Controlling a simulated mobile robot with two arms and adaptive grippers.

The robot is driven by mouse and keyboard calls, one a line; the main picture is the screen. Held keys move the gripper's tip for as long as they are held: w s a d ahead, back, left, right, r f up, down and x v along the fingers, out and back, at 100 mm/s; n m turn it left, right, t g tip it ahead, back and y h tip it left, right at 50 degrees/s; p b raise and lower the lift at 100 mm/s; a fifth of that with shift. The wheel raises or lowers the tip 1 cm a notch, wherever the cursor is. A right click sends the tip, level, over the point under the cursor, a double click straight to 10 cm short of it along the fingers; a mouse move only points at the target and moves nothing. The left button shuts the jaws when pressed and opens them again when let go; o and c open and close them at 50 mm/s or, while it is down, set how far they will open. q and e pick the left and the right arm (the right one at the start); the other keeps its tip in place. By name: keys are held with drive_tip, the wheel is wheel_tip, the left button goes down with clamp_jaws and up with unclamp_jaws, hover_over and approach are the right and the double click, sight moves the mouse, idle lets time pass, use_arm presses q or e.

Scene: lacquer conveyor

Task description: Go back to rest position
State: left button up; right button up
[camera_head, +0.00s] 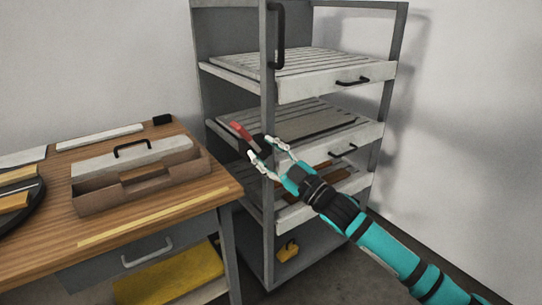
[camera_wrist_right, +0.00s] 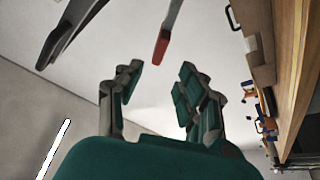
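My right gripper (camera_head: 268,150) is in front of the rack, near its front post at middle shelf height. Its two fingers are spread. They also show apart in the right wrist view (camera_wrist_right: 157,85), with nothing held between them. A red piece (camera_head: 240,130) with a dark part behind it lies just beyond the fingertips; I cannot tell what it is attached to. A red-tipped strip (camera_wrist_right: 161,47) shows beyond the fingers in the right wrist view. My left gripper is not in view.
The grey rack (camera_head: 268,210) has several slatted trays with black handles and a tall black handle (camera_head: 277,35) on its post. A wooden workbench (camera_head: 150,222) with a toolbox (camera_head: 140,185) stands left. Open floor shows to the right, beside the wall.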

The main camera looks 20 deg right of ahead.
drive_tip(key=shift+v, duration=0.95)
